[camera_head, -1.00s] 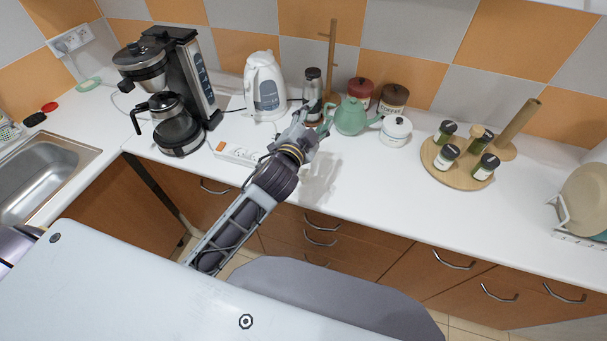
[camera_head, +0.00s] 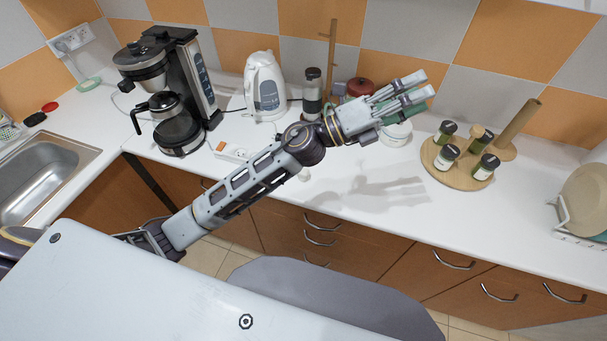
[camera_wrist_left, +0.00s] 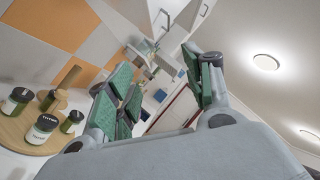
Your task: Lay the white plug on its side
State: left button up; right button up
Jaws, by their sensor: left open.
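The plug does not show in the wrist view. My right gripper is not in view.
A coffee maker (camera_head: 170,95), a kettle (camera_head: 265,88) and a dark-lidded jar (camera_head: 313,95) stand behind. A white pot (camera_head: 396,134) is under the gripper. A round spice board (camera_head: 440,160) stands right; the front counter is clear.

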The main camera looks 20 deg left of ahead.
pick_arm(q)
jog(key=s+d+f+m+g, duration=0.2)
jog(key=s+d+m+g, duration=0.15)
jog(key=m+g, duration=0.35)
jog(key=m+g+y, duration=0.3)
jog(key=m+y, duration=0.8)
jog(key=y, duration=1)
send_over(305, 170)
notch_tip(305, 170, down, 18)
jog(key=shift+f, duration=0.15)
jog(key=shift+f, duration=0.1)
jog(key=shift+f+p, duration=0.8)
jog(key=shift+f, duration=3.45)
